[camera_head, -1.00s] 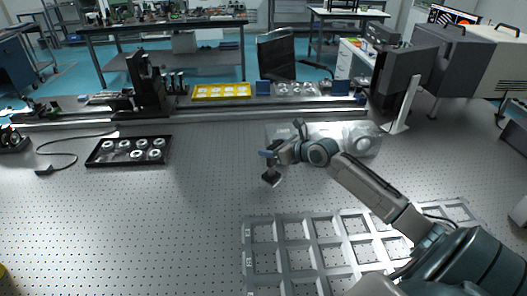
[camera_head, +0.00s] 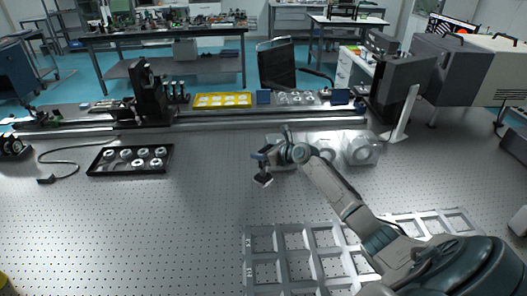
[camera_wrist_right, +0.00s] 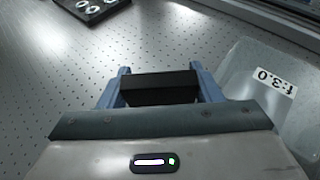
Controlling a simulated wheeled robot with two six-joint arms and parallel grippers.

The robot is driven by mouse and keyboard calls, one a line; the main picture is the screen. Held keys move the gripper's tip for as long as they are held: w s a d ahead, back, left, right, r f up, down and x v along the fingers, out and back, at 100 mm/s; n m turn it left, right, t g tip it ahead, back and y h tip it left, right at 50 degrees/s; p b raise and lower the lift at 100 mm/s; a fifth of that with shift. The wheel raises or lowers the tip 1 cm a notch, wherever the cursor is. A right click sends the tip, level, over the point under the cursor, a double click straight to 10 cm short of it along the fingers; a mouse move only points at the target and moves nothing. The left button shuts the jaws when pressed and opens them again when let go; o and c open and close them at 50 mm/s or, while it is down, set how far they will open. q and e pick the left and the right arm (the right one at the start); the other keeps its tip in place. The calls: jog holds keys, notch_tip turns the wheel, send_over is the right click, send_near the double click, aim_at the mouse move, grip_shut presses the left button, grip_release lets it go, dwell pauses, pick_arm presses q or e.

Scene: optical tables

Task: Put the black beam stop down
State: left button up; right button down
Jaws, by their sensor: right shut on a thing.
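My right gripper (camera_head: 264,166) is over the middle of the perforated optical table (camera_head: 150,235). It is shut on the black beam stop (camera_head: 263,181), a small dark block that hangs below the fingers in the head view. In the right wrist view the beam stop (camera_wrist_right: 160,88) lies between the two blue fingers of my right gripper (camera_wrist_right: 160,90). I cannot tell whether its underside touches the table. My left gripper is not in view.
A clear bin (camera_wrist_right: 257,85) labelled f:3.0 stands close to the right gripper. A black tray of round white-rimmed parts (camera_head: 130,174) lies to the left. A grey compartment frame (camera_head: 296,228) is in front. Bare table lies left of the gripper.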

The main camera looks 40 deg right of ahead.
jog(key=shift+c, duration=2.2)
grip_release()
